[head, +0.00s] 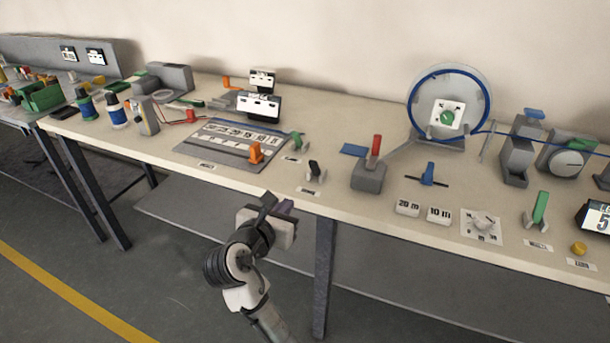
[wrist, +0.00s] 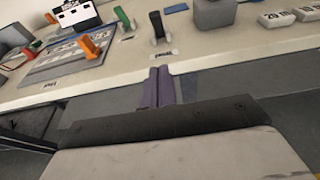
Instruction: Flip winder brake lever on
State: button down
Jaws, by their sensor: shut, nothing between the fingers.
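A red upright lever (head: 376,146) stands on a grey block (head: 368,177) on the bench, left of and in front of the winder, a large disc with a blue rim (head: 413,106). A grey bar runs from near the block to the winder's foot; this lever appears to be the brake lever. In the wrist view the grey block (wrist: 214,13) shows at the top edge and the red lever is out of frame. My gripper (head: 280,204) is in front of the bench's front edge, left of the block. Its purple fingers (wrist: 160,86) are together and empty.
A black lever (head: 314,169), a green lever (head: 297,140) and an orange lever (head: 256,152) stand left of the block. A blue slider (head: 428,174) and white 20 m (head: 407,208) and 10 m (head: 439,215) buttons are to its right. A blue plate (head: 353,150) lies behind it.

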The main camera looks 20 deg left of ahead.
jog(key=shift+w+d+f, duration=0.1)
jog(key=shift+w, duration=0.05)
jog(key=p, duration=0.2)
send_near(314, 170)
notch_tip(314, 170, down, 3)
jog(key=w, duration=0.2)
jog(key=w+r+p, duration=0.1)
jog(key=w, duration=0.1)
jog(key=shift+w+d+r, duration=0.1)
jog(key=shift+w+r, duration=0.05)
jog(key=shift+w, duration=0.2)
jog(key=shift+w+r+p, duration=0.15)
jog(key=shift+w+p, duration=0.2)
jog(key=shift+w, duration=0.05)
